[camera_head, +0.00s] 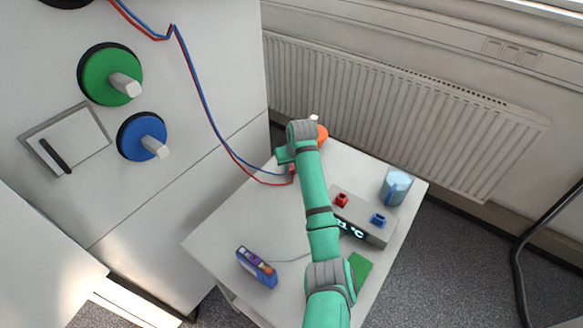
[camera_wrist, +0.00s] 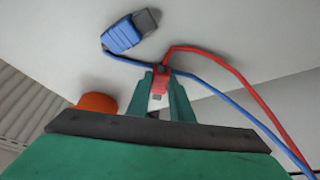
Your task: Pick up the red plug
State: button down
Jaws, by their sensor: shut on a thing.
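The red plug (camera_wrist: 160,82) sits between the two fingers of my gripper (camera_wrist: 160,96) in the wrist view, with its red cable leading off to the right. My gripper is shut on it. In the head view my arm covers most of the gripper, and a bit of the red plug (camera_head: 292,170) shows beside it at the far side of the white table. The blue plug (camera_wrist: 124,35) lies apart from the gripper in the wrist view, on the pale surface, with its blue cable passing close by the fingers. I cannot tell whether the red plug touches the table.
A grey device with a red socket (camera_head: 341,200) and a blue socket (camera_head: 378,220) stands on the table (camera_head: 222,232). A blue cup (camera_head: 396,188), a small blue box (camera_head: 257,267), a green card (camera_head: 360,267) and an orange object (camera_head: 322,134) are near.

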jog(key=shift+r, duration=0.45)
jog(key=s+a+r, duration=0.2)
jog(key=s+r, duration=0.9)
jog(key=s, duration=0.2)
jog(key=shift+s+a+r, duration=0.3)
jog(key=shift+s+r, duration=0.05)
